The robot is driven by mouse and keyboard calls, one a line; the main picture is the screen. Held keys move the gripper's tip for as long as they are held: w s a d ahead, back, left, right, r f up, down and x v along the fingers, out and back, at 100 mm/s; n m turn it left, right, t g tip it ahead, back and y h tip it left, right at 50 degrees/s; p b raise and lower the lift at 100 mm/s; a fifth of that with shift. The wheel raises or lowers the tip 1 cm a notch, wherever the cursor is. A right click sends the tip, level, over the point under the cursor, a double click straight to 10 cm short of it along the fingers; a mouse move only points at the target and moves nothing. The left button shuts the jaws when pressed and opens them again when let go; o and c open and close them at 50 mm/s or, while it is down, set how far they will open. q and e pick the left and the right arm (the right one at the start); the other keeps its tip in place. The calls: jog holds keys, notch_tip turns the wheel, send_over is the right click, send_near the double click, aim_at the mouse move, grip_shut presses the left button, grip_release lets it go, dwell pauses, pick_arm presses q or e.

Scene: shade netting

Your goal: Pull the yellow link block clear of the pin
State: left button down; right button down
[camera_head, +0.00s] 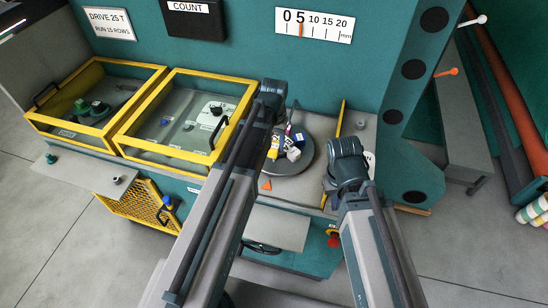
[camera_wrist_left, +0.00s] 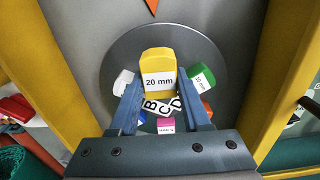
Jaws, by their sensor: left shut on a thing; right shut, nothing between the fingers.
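The yellow link block (camera_wrist_left: 157,62), labelled 20 mm, is at the grey round plate (camera_wrist_left: 118,45) in the left wrist view. My left gripper (camera_wrist_left: 158,85) is shut on it, with one blue finger on each side. In the head view the yellow block (camera_head: 273,151) shows over the round plate (camera_head: 300,166), beside my left gripper (camera_head: 284,138). My right gripper (camera_head: 346,172) is over the bench to the right, apart from the block, and is shut and empty; its fingers are mostly hidden. I cannot make out the pin.
Around the yellow block are a green 10 mm block (camera_wrist_left: 201,77), a white block (camera_wrist_left: 122,82), an orange piece (camera_wrist_left: 208,109) and a pink piece (camera_wrist_left: 166,125). Yellow-framed boxes (camera_head: 142,118) stand left. A teal panel (camera_head: 250,60) rises behind.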

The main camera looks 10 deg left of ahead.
aim_at(274, 144)
pick_arm(q)
jog(key=shift+r+p, duration=1.85)
jog(key=shift+r, duration=0.1)
jog(key=shift+f, duration=0.1)
